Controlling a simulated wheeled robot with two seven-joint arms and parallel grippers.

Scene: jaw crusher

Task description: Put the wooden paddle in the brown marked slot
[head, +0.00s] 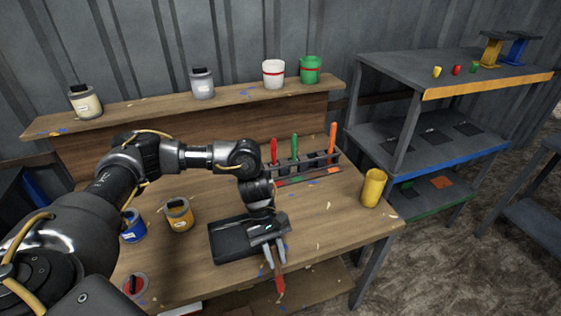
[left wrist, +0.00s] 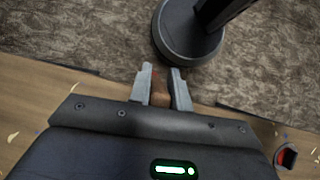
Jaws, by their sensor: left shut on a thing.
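My left gripper (head: 274,262) is shut on the wooden paddle (head: 280,284), a thin reddish-brown piece that hangs down from the fingers by the front edge of the bench. In the left wrist view, the paddle (left wrist: 161,91) shows as a short brown piece between the grey fingertips (left wrist: 163,88). A dark slotted rack (head: 310,160) stands at the back right of the bench and holds upright red, green and orange tools. A strip with small coloured marks (head: 318,178) runs along its front. I cannot clearly make out which mark is brown. My right gripper is not in view.
A black tray (head: 222,256) lies under my left wrist. A yellow cup (head: 373,188) stands near the right edge. Blue (head: 132,226) and orange-yellow (head: 178,214) cans stand at left. A shelf with several cans (head: 202,84) runs behind. Bench space before the rack is clear.

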